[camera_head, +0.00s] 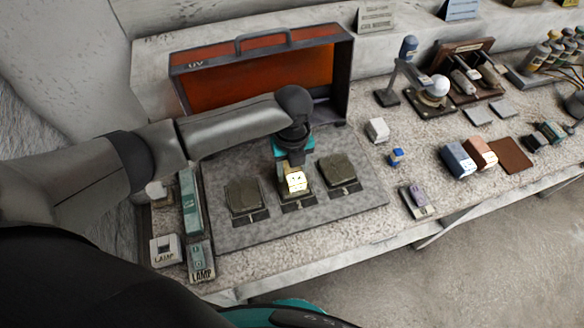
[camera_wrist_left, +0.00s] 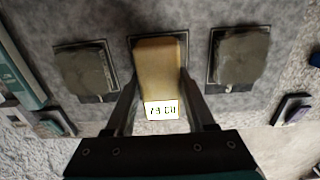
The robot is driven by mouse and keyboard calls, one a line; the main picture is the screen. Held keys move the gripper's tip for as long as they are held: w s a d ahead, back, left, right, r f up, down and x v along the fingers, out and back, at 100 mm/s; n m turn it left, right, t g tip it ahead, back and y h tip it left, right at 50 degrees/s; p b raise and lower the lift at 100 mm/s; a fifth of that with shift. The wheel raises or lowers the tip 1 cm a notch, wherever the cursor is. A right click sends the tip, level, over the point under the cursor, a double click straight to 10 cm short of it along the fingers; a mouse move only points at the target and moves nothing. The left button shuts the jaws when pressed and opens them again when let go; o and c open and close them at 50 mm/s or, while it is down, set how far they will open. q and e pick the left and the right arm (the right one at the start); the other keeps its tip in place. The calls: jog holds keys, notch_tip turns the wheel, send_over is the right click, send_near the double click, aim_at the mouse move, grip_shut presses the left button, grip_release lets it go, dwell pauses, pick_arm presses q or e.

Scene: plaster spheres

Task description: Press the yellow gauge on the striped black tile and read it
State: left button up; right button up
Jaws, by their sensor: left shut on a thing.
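The yellow gauge (camera_head: 296,183) stands at the middle of the grey board, over the middle dark tile (camera_head: 299,205). In the left wrist view the gauge (camera_wrist_left: 160,68) lies between my fingers, with a lit white display (camera_wrist_left: 162,110) on its near end. The display shows dark characters too small to read surely. My left gripper (camera_head: 291,168) is shut on the gauge; its fingers (camera_wrist_left: 160,88) flank it. The gauge covers most of the tile, so I cannot make out stripes or whether they touch. My right gripper is out of view.
Rough grey-green slabs lie on the left tile (camera_head: 244,194) and right tile (camera_head: 339,169) of the board (camera_head: 225,237). An open case with an orange inside (camera_head: 265,80) stands behind.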

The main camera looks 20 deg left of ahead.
pick_arm(q)
jog(key=shift+f, duration=0.5)
dwell(0.4)
jog(key=shift+s+f, duration=0.1)
jog(key=shift+f, duration=0.05)
dwell(1.5)
notch_tip(320, 180, up, 7)
jog(key=p, duration=0.7)
jog(key=shift+p, duration=0.4)
